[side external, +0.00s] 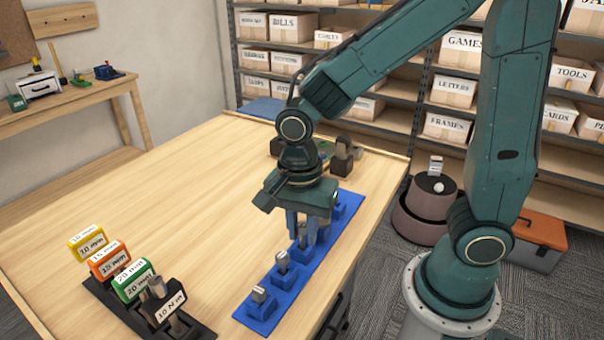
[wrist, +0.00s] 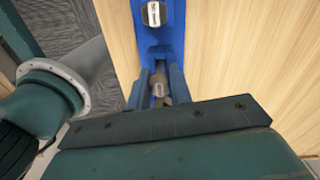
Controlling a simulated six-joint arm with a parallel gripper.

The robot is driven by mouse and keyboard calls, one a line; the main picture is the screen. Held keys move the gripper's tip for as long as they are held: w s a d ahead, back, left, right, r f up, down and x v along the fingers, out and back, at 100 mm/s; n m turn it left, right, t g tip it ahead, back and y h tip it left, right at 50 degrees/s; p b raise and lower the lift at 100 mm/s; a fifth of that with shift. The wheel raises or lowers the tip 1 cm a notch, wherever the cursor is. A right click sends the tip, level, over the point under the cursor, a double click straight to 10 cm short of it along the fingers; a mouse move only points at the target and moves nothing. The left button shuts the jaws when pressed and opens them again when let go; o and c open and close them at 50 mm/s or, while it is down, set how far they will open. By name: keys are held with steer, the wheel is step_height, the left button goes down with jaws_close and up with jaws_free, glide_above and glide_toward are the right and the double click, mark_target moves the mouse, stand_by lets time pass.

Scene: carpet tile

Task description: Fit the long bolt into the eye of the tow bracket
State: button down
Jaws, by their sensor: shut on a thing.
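My gripper (side external: 303,232) points down over the blue rack (side external: 270,309), its blue fingers closed around a grey bolt-like piece (side external: 304,240). In the wrist view my gripper (wrist: 160,86) has this grey piece (wrist: 158,92) between its fingers. The piece appears to be still at its blue holder; its lower end is hidden. I cannot tell whether it is the long bolt. Dark hardware (side external: 343,157) stands at the far end of the table, partly behind my arm; it may be the tow bracket, but its eye cannot be made out.
Other labelled pieces stand in the rack, at the near end (side external: 259,294) and beside the gripper (side external: 283,261). Yellow (side external: 87,243), orange (side external: 109,260) and green (side external: 133,281) labelled blocks and a black fixture (side external: 167,305) stand front left. The table's middle is clear.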

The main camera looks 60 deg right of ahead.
step_height(320, 180, up, 20)
stand_by(0.9)
stand_by(0.6)
steer(key=w+d+f+m, duration=0.25)
steer(key=w+d, duration=0.25)
steer(key=d, duration=0.4)
steer(key=w+d+f+m, duration=0.2)
steer(key=w+d+m, duration=0.25)
steer(key=d, duration=0.45)
steer(key=s+d+f+m, duration=0.1)
steer(key=d+f+m, duration=0.1)
steer(key=d, duration=0.8)
steer(key=s+d+f+m, duration=0.2)
steer(key=d+f+m, duration=0.1)
steer(key=d, duration=0.8)
steer(key=shift+s+f, duration=0.25)
steer(key=shift+f, duration=0.1)
